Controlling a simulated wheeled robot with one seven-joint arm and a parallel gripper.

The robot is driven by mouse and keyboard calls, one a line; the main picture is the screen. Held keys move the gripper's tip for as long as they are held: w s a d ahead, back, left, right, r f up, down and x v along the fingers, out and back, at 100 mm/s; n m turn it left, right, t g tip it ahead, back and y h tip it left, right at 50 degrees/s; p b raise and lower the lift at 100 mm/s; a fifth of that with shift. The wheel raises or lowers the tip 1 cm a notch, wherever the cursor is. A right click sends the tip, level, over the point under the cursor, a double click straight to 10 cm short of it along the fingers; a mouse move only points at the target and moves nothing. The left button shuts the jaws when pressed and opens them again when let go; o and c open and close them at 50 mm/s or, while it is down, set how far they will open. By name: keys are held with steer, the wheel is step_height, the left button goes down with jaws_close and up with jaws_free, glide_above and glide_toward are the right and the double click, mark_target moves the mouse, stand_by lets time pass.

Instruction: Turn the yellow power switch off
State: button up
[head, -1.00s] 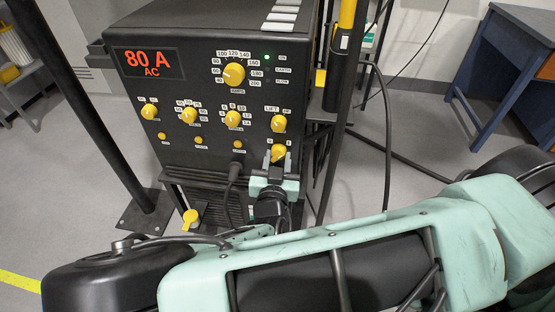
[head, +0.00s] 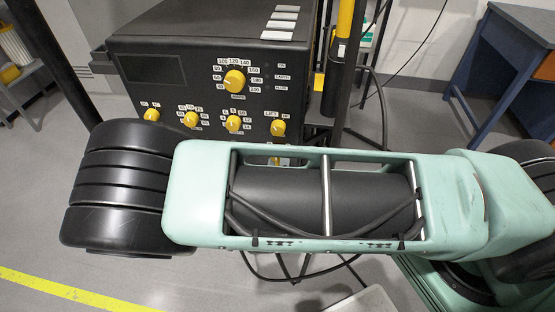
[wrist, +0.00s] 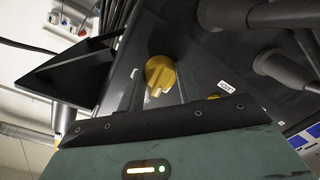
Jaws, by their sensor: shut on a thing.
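The yellow power switch (wrist: 160,73) is a round yellow knob on the dark front panel. In the wrist view it sits between the two fingers of my gripper (wrist: 159,90), which is shut on it. In the head view my arm covers most of the switch and all of my gripper; only a bit of the switch (head: 277,161) shows above the arm. The black welding machine's (head: 205,87) display (head: 155,69) is dark, with no digits, and no indicator lamp is lit.
Other yellow knobs, including the large amperage knob (head: 235,81), are on the panel above my arm. A dark post (head: 52,60) stands at left, and another post with a yellow part (head: 343,45) at right. A blue table (head: 500,70) stands at far right.

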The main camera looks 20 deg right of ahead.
steer(key=shift+r+n+h+p, duration=0.15)
steer(key=shift+n+p, duration=0.4)
steer(key=shift+n, duration=1.2)
steer(key=shift+n+h+p, duration=0.15)
steer(key=shift+n+p, duration=0.35)
steer(key=shift+n, duration=1.25)
steer(key=o, duration=1)
steer(key=shift+a, duration=0.1)
steer(key=v, duration=1.7)
steer(key=shift+s+a+r, duration=0.1)
steer(key=shift+a+r, duration=0.05)
steer(key=shift+r, duration=0.05)
